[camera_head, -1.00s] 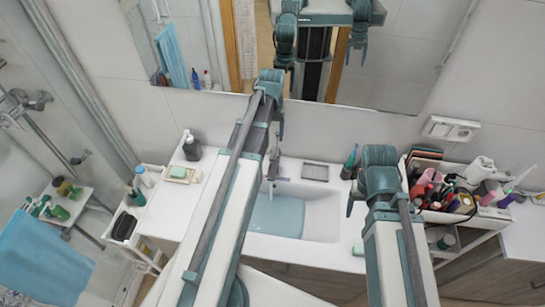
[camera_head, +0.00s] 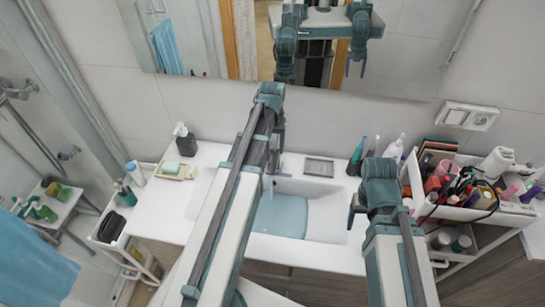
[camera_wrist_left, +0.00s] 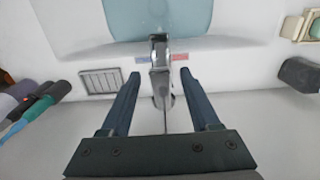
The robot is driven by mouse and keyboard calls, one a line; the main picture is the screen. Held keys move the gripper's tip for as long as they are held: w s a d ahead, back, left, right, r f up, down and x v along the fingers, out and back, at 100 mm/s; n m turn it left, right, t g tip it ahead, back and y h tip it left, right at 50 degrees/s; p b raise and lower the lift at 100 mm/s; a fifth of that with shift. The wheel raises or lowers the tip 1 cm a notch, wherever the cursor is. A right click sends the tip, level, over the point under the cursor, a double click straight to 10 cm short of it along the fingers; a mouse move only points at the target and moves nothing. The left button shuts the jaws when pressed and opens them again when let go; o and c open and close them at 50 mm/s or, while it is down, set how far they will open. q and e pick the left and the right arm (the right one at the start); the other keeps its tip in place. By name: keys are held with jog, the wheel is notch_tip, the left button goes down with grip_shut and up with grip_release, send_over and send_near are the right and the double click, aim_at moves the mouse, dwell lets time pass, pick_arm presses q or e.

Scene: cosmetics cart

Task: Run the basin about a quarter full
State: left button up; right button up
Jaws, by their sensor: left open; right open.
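The basin (camera_head: 327,215) is a white sink set in the counter, with pale blue water (camera_head: 282,216) over part of its floor. The water also shows at the top of the left wrist view (camera_wrist_left: 160,18). The grey metal faucet (camera_wrist_left: 160,82) stands at the basin's back edge, by small blue and red marks. My left gripper (camera_wrist_left: 161,77) is open, its fingers on either side of the faucet lever with gaps showing. In the head view the left arm hides part of the basin and faucet. My right gripper (camera_head: 353,212) is open and empty, over the basin's right side.
A soap dish (camera_head: 177,171) and dark dispenser (camera_head: 186,140) stand on the counter's left. A drain grid (camera_head: 319,167) lies behind the basin. Bottles and a crowded cosmetics tray (camera_head: 492,211) stand at the right. A mirror and wall close off the back.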

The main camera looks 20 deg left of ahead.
pick_arm(q)
jog(key=shift+f+b, duration=0.5)
jog(key=shift+f, duration=0.45)
jog(key=shift+c, duration=0.3)
grip_shut()
jog(key=shift+s, duration=0.1)
dwell(0.4)
